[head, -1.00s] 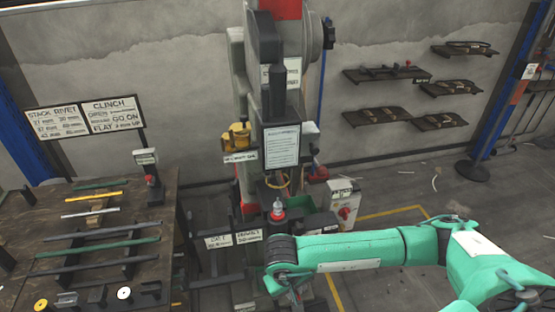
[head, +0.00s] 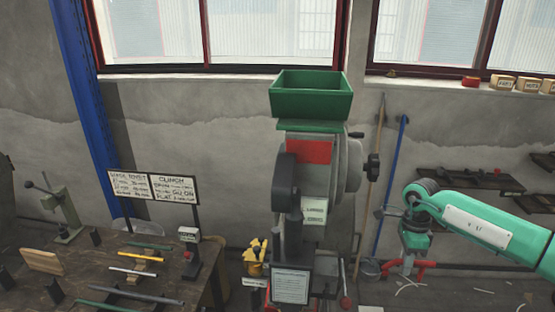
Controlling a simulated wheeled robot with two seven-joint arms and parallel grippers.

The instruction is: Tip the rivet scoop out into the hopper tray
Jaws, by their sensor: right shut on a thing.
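The green hopper tray (head: 311,103) stands on top of the rivet press (head: 310,180), in the upper middle of the head view. Its front wall and open rim show; its inside floor is mostly hidden. My right gripper (head: 406,264) points down at the right of the press, lower than the hopper tray and well apart from it. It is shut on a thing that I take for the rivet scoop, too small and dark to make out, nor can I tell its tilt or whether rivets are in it. My left gripper is not in view.
A workbench (head: 150,262) with coloured bars and signs (head: 152,187) stands at the left. Wall shelves (head: 478,178) hang behind my right arm. The air right of the hopper tray is clear.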

